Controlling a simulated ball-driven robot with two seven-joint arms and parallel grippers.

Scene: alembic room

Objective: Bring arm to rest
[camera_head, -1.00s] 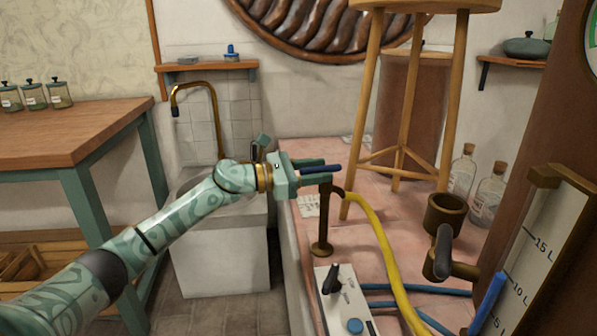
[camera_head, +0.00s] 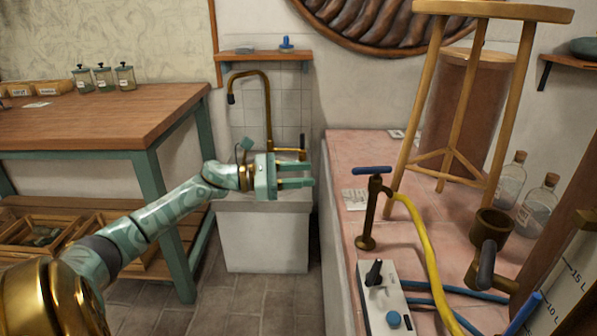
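My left gripper (camera_head: 297,173) is at the middle of the view, in front of the white sink cabinet (camera_head: 262,235). Its two green fingers point right and stand apart, with nothing between them. My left arm (camera_head: 170,212) reaches in from the lower left. The blue-handled brass valve post (camera_head: 369,215) stands on the pink tiled counter to the right of the gripper, clear of the fingers. My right gripper does not show.
A wooden table (camera_head: 95,122) with jars (camera_head: 103,77) stands at the left. The pink counter (camera_head: 347,150) carries a wooden stool (camera_head: 462,105), a yellow hose (camera_head: 428,245), a switch box (camera_head: 384,300) and glass bottles (camera_head: 512,178). A brass faucet (camera_head: 267,100) rises behind the gripper.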

